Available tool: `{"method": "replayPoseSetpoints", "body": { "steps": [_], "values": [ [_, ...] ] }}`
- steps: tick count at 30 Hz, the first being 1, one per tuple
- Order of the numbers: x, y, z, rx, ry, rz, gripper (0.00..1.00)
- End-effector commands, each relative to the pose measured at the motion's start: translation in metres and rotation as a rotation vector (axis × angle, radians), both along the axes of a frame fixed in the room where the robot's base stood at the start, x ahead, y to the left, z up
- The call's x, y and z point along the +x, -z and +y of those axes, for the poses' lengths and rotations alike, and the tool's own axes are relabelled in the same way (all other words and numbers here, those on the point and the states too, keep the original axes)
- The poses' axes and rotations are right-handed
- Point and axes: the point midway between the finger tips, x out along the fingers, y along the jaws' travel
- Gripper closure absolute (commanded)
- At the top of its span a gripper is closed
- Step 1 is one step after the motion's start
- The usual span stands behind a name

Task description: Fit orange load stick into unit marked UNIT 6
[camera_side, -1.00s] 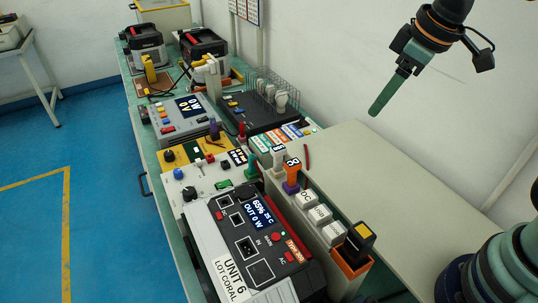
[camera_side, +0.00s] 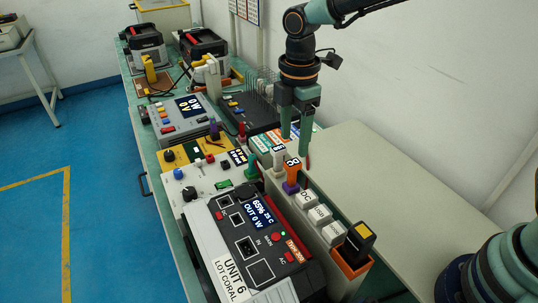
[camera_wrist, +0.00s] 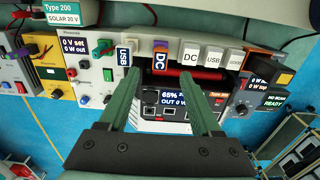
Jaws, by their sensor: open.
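The orange load stick (camera_side: 292,169) stands upright at the far end of a pale rack, with a dark label on top and a purple part below. In the wrist view a stick labelled DC with an orange top (camera_wrist: 161,44) shows just beyond the gap between my fingers. The black unit marked UNIT 6 (camera_side: 263,240) lies beside the rack, its screen lit and a white name label at its near end; its front also shows in the wrist view (camera_wrist: 172,112). My gripper (camera_side: 296,145) is open and empty, pointing down above and behind the orange stick.
A white USB stick (camera_wrist: 124,56) stands next to the orange one. A grey instrument (camera_side: 185,118) and other devices crowd the bench beyond. A pale surface (camera_side: 390,180) at right is clear.

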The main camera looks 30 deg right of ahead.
Motion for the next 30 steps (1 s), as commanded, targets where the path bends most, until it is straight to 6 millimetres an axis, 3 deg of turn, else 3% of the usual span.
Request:
{"method": "replayPoseSetpoints", "body": {
  "steps": [16,21,30],
  "values": [
    [-0.001,0.09,-0.001,-0.001,0.004,0.003,0.35],
    [-0.001,0.103,-0.001,-0.001,0.004,0.002,0.35],
    [-0.001,0.106,-0.001,0.0,0.004,0.0,0.35]
  ]
}}
